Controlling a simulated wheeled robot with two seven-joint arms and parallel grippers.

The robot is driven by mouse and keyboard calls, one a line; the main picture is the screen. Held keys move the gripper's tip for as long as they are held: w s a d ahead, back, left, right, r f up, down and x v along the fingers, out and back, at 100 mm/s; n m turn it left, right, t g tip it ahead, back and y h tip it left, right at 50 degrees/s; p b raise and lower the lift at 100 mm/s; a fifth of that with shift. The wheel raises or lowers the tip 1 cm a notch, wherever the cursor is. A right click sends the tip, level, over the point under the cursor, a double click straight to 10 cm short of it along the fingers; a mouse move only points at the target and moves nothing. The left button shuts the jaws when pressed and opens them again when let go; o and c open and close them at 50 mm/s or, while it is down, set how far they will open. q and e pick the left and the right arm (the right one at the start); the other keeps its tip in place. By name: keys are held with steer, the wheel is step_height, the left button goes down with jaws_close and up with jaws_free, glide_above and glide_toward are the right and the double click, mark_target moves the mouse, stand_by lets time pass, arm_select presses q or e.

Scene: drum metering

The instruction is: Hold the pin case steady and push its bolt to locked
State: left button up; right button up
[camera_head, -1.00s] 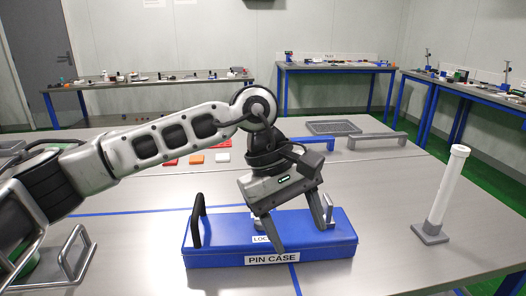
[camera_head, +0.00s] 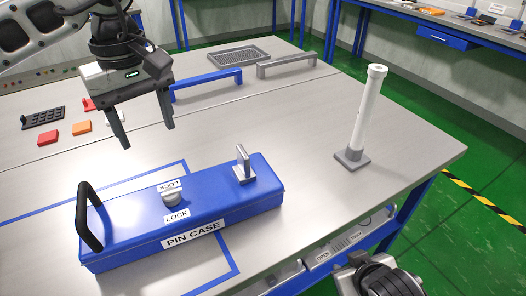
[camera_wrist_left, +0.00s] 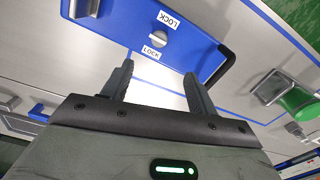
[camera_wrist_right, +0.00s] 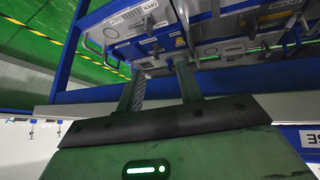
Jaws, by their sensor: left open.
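The blue pin case (camera_head: 225,205) lies on the table across blue tape lines, with a black handle (camera_head: 88,215) at its left end. A round grey knob (camera_head: 171,197) sits on its lid between two LOCK labels; it also shows in the left wrist view (camera_wrist_left: 158,39). An upright grey plate on a base (camera_head: 243,165) stands near the right end. I cannot tell which fitting is the bolt. My left gripper (camera_head: 146,137) is open and empty, above and behind the case, not touching it. My right gripper (camera_wrist_right: 160,70) is open and empty, off the table's front edge.
A white post on a grey base (camera_head: 365,120) stands right of the case. Blue (camera_head: 205,83) and grey (camera_head: 287,64) bar handles and a mesh tray (camera_head: 238,56) lie behind. Labelled drawers (camera_head: 340,243) are under the table's front edge. Table between case and post is clear.

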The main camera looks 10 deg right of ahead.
mark_target(171, 194)
steer(key=w+d+r+m+h, duration=0.2)
steer(key=w+r, duration=0.1)
steer(key=r, duration=0.4)
arm_select(q)
step_height(171, 194, down, 16)
arm_select(e)
steer(key=w+a+r+n+t+y, duration=0.1)
steer(key=w+a+r+n+y, duration=0.1)
steer(key=a+r, duration=0.7)
steer(key=w+a+r+n+t+y, duration=0.1)
steer(key=w+a+r+n+y, duration=0.1)
steer(key=w+a+r+y, duration=0.2)
steer(key=w+a+r, duration=0.2)
steer(key=a+r, duration=0.2)
steer(key=a, duration=0.1)
steer(key=shift+a+r+t+y, duration=0.15)
steer(key=shift+r+t+y, duration=0.15)
steer(key=shift+r, duration=0.05)
arm_select(q)
jaws_close()
arm_select(e)
steer(key=shift+c, duration=0.2)
